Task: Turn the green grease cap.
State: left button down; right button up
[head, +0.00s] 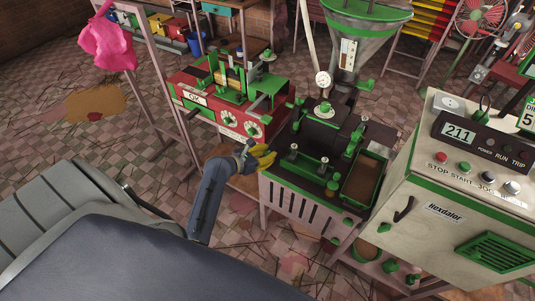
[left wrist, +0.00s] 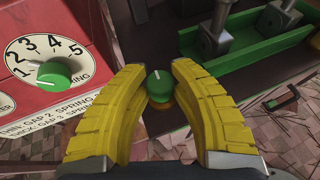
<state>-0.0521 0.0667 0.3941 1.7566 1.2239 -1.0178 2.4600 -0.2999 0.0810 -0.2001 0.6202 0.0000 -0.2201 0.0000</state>
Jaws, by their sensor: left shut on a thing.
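The green grease cap (left wrist: 160,82) is a small round knob with a white line on its top. In the left wrist view it sits between the yellow fingertips, with a yellowish part just below it. My left gripper (left wrist: 159,92) is shut on it, one ribbed finger on each side. In the head view my left gripper (head: 265,157) is at the left edge of the dark machine (head: 305,203), and its fingers hide the cap there. My right gripper is in neither view.
A red machine (head: 217,115) with numbered dials stands left of the gripper; its green dial knob (left wrist: 53,74) is close by in the wrist view. A green tray (head: 364,183) lies to the right. The white control cabinet (head: 427,180) stands further right.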

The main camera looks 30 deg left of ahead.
pick_arm(q)
jog(key=m+g+h, duration=0.2)
jog(key=m+h, duration=0.1)
jog(key=m+g+h, duration=0.2)
jog(key=m+h, duration=0.1)
jog(key=shift+w+a+m, duration=0.1)
jog(key=shift+a+m, duration=0.1)
jog(key=shift+m, duration=0.1)
jog(key=m+g+h, duration=0.2)
jog(key=m+g, duration=0.1)
jog(key=shift+d+r+g, duration=0.1)
jog(key=shift+g, duration=0.3)
jog(key=shift+m+g+h, duration=0.5)
jog(key=shift+m+g, duration=0.2)
jog(key=shift+m, duration=0.2)
jog(key=shift+d+g, duration=0.1)
jog(key=shift+g, duration=0.2)
jog(key=c, duration=1.1)
grip_release()
jog(key=v, duration=1.2)
